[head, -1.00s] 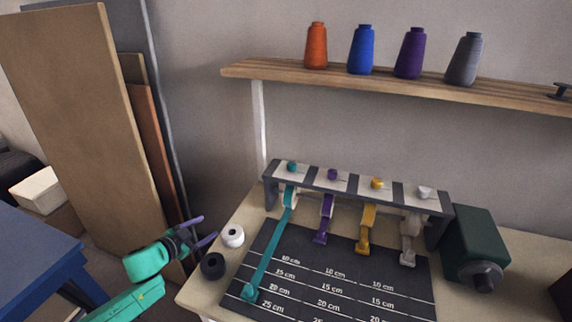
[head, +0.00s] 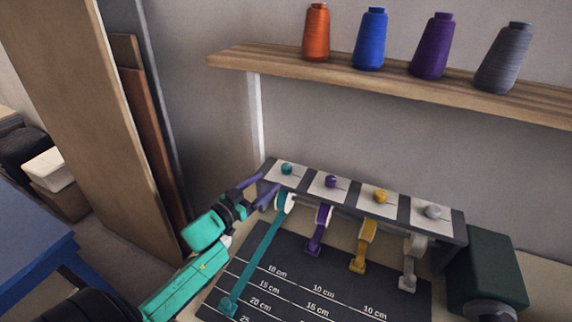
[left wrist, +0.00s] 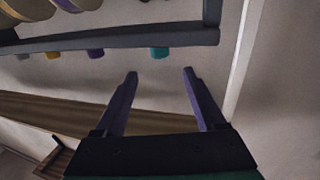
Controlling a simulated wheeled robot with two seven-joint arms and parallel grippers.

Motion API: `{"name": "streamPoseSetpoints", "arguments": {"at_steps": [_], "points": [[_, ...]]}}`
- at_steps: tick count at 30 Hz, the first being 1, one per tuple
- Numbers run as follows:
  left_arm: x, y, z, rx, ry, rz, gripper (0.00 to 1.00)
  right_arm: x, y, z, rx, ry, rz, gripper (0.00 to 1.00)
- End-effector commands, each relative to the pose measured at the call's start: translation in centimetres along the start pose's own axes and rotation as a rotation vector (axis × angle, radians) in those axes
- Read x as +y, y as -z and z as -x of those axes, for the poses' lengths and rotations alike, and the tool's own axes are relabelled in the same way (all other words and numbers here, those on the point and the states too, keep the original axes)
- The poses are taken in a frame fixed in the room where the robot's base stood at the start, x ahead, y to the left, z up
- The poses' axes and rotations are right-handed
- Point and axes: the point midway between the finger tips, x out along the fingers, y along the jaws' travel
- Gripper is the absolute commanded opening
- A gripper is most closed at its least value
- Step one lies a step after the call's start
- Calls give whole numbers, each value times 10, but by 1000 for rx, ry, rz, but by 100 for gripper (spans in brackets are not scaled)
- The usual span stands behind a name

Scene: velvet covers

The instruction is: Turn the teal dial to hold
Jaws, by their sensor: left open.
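The teal dial (head: 287,169) sits on a pale plate at the left end of the dark dispenser bar (head: 308,182). A teal ribbon (head: 262,243) hangs below it and runs down over the dark measuring mat. My left gripper (head: 264,187) is open and empty, just left of the bar's left end, apart from the dial. In the left wrist view, the open fingers (left wrist: 160,78) point toward the bar, and the teal dial (left wrist: 159,53) shows just beyond them. The dial's setting is too small to read. My right gripper is not in view.
Purple (head: 331,181), yellow (head: 380,196) and white (head: 433,211) dials stand along the same bar to the right. A wooden shelf (head: 400,84) with several thread cones hangs above. A dark green box (head: 492,270) stands at the right. Tall boards lean at the left.

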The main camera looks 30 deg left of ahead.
Motion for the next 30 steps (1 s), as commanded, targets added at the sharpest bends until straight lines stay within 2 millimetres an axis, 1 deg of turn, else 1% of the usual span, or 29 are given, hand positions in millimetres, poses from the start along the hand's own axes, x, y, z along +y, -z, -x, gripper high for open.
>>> {"name": "streamPoseSetpoints", "arguments": {"at_steps": [1,2,5,6,10,12,15,21,22,23,24,26,27,28,30], "points": [[0,5,-13,5,-1,-2,72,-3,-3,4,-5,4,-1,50],[0,4,-20,5,0,-1,72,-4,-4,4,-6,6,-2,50],[0,4,-45,4,1,-1,72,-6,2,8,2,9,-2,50],[0,4,-54,4,0,0,72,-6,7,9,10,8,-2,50],[0,2,-79,2,1,0,72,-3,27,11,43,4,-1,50],[0,1,-87,1,1,0,72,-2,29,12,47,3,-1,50],[0,0,-93,0,0,-1,72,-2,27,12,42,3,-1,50],[0,0,-93,0,-1,-1,72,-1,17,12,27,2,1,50],[0,0,-93,0,-1,-1,68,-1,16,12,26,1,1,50],[0,0,-93,0,-1,-1,57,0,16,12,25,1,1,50],[0,0,-93,0,-1,-1,42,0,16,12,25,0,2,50],[0,0,-93,0,-1,-1,19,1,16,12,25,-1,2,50],[0,0,-93,0,-1,-1,3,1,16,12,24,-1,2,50],[0,0,-93,0,-1,-1,0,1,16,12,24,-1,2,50],[0,0,-93,0,-1,-1,0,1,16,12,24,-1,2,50]]}}
